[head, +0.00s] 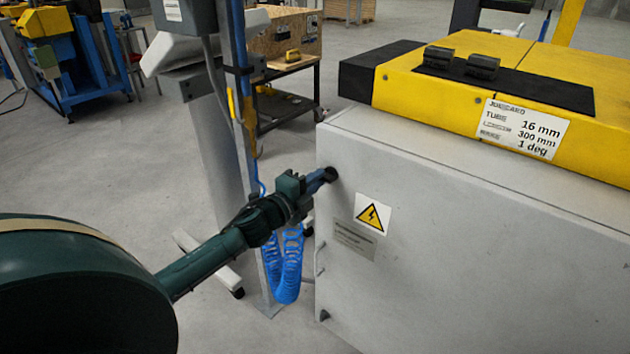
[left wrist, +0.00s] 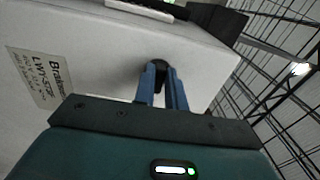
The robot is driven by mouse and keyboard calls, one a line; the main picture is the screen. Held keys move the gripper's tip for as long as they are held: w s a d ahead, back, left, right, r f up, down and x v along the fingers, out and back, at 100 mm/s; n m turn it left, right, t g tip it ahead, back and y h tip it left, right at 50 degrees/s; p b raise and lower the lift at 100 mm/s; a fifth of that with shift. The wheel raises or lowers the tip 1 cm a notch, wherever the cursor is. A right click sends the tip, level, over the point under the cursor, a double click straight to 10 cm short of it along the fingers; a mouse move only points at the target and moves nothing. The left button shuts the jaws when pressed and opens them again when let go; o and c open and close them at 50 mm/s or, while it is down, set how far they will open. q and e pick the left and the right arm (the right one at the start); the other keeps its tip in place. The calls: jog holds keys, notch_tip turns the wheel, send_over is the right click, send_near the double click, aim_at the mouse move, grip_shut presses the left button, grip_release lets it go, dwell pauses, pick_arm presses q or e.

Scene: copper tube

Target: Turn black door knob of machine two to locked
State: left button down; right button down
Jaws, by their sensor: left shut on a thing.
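The machine's grey cabinet door (head: 400,240) fills the right of the head view, with a yellow warning sign on it. The black door knob (head: 333,173) sits near the door's upper left corner. My left gripper (head: 326,176) reaches it from the left, its blue fingers on the knob. In the left wrist view, the left gripper (left wrist: 162,85) has its two fingers on either side of the black knob (left wrist: 160,66), shut on it. The fingers hide part of the knob, and I cannot read its locked or unlocked marking. My right gripper is in neither view.
A yellow and black machine top (head: 450,75) with a label lies above the cabinet. A cart (head: 290,95) stands behind.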

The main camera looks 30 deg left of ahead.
pick_arm(q)
jog(key=c, duration=1.4)
grip_release()
jog(key=shift+c, duration=0.2)
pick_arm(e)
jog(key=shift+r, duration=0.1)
pick_arm(q)
jog(key=shift+s, duration=0.15)
jog(key=s+a+b, duration=0.1)
jog(key=s, duration=1.2)
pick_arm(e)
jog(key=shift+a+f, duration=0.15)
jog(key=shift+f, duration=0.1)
pick_arm(q)
jog(key=shift+w, duration=0.1)
